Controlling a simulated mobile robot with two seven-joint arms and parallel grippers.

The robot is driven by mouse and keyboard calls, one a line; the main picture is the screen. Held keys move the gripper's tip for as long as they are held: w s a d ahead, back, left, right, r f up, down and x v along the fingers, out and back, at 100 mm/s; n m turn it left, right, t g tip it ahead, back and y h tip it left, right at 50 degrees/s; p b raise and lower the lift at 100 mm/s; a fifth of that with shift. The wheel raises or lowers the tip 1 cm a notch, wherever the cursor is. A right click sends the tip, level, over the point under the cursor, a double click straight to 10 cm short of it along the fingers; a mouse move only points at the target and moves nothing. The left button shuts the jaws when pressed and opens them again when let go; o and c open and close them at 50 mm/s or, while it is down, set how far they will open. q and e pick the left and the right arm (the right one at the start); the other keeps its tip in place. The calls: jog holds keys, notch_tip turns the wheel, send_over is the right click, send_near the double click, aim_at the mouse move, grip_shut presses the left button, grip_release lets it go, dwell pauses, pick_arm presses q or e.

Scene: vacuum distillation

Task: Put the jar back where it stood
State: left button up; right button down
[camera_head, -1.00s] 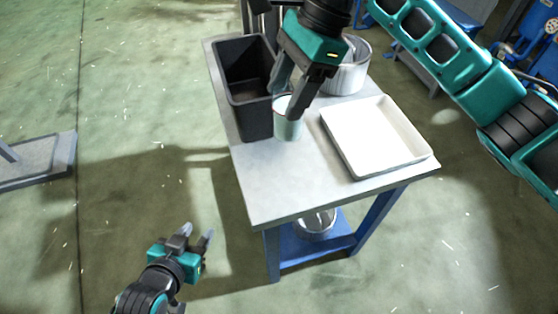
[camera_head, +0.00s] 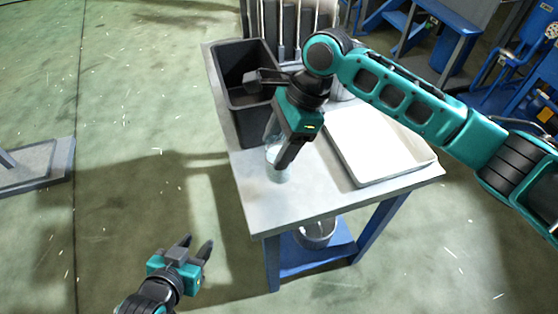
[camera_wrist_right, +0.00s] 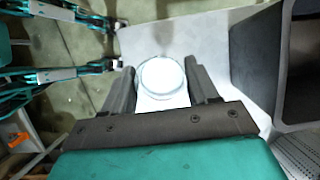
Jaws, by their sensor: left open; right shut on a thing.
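The jar (camera_head: 279,170) is a small pale, glassy cylinder at the front left part of the grey table, just in front of the black bin. My right gripper (camera_head: 281,150) points down at it from above and is shut on it. In the right wrist view the round pale top of the jar (camera_wrist_right: 162,76) sits between the two dark fingers. The fingers hide part of the jar in the head view, and I cannot tell whether its base touches the table. My left gripper (camera_head: 199,249) is open and empty, low over the floor at the lower left.
The table (camera_head: 270,209) has free room at its front left. A black bin (camera_head: 240,97) stands at its back left, and a white tray (camera_head: 378,143) lies to the right of the jar. A metal pot on the table is mostly hidden behind my right arm. Another metal container (camera_head: 316,234) stands on the lower shelf.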

notch_tip(320, 180, down, 5)
jog(key=shift+r+b, duration=0.15)
jog(key=shift+b, duration=0.2)
jog(key=shift+f, duration=0.3)
jog(key=shift+c, duration=1.4)
grip_release()
jog(key=p+v, duration=0.1)
jog(key=v, duration=1.1)
jog(key=shift+p, duration=0.3)
